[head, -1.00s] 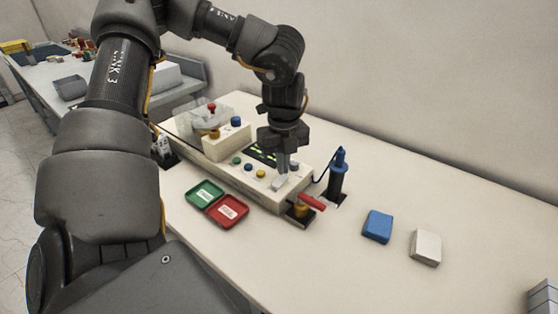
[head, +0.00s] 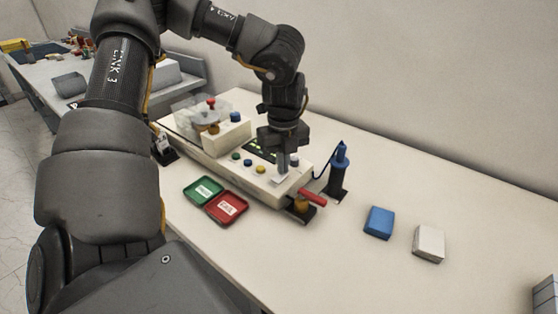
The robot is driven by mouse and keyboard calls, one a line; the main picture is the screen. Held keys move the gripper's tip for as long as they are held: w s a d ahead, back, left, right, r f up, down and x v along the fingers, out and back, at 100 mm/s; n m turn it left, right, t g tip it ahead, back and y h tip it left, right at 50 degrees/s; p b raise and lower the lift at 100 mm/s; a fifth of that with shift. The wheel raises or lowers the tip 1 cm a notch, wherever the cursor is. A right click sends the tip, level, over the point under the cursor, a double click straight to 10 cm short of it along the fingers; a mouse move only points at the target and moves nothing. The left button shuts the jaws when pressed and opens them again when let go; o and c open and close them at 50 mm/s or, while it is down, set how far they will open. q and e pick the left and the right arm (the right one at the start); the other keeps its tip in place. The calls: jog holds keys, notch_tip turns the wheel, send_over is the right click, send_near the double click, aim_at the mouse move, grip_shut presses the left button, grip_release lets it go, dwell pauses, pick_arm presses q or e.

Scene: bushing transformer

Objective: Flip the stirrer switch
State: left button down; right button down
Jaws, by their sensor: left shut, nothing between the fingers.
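The white control panel (head: 259,186) stands on the table with a row of coloured buttons and a dark display with green marks. My left gripper (head: 283,172) points down at the panel's right end, its fingers shut with nothing between them. The fingertips are at or just above a small light plate on the panel top; I cannot tell if they touch it. The stirrer switch is not clearly visible; the fingers may hide it. A grey knob (head: 295,161) shows just right of the fingers. My right gripper is not in view.
A red-handled lever (head: 313,198) sticks out at the panel's right end. A blue probe in a dark holder (head: 338,178) stands behind it. Green (head: 203,190) and red (head: 228,208) trays lie in front. Blue (head: 379,222) and white (head: 428,243) blocks lie right, with free table around.

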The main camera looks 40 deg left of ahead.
pick_arm(q)
jog(key=shift+f, duration=0.2)
jog(key=shift+r, duration=0.2)
jog(key=shift+r+p, duration=1.65)
jog(key=shift+r, duration=1.75)
